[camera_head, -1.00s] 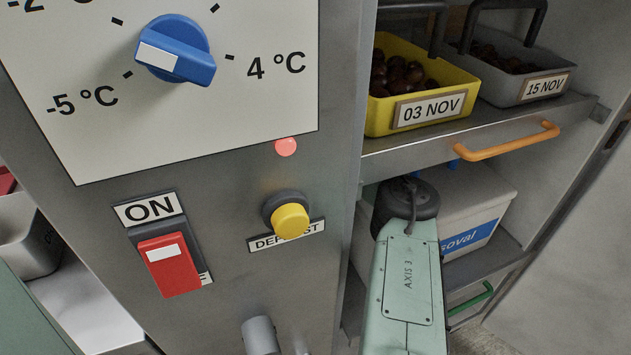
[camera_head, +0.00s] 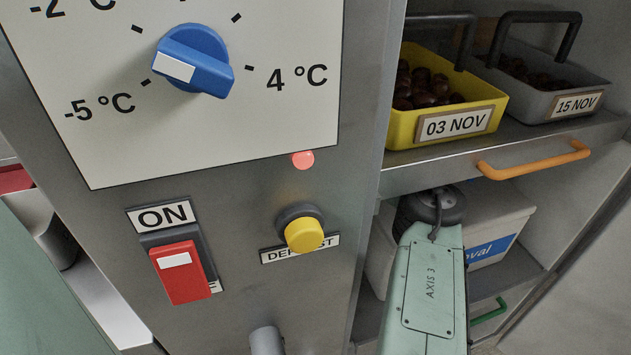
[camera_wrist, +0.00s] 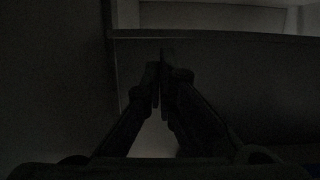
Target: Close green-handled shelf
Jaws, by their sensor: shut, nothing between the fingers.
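The green handle (camera_head: 490,312) shows at the lower right in the head view, on the front of the lower metal shelf (camera_head: 515,277). My pale green arm link reaches down in front of this shelf and hides its left part. My gripper (camera_wrist: 160,82) shows in the dark wrist view. Its fingers are together with nothing between them. They point at a dark flat panel (camera_wrist: 240,85) with a straight top edge. I cannot tell whether the fingertips touch it. My gripper is hidden in the head view.
Above is a shelf with an orange handle (camera_head: 535,162), holding a yellow crate (camera_head: 400,130) and a grey crate (camera_head: 545,108) of chestnuts. A white box (camera_head: 500,215) stands on the lower shelf. At left, the control panel has a blue knob (camera_head: 193,62), red switch (camera_head: 180,272) and yellow button (camera_head: 304,236).

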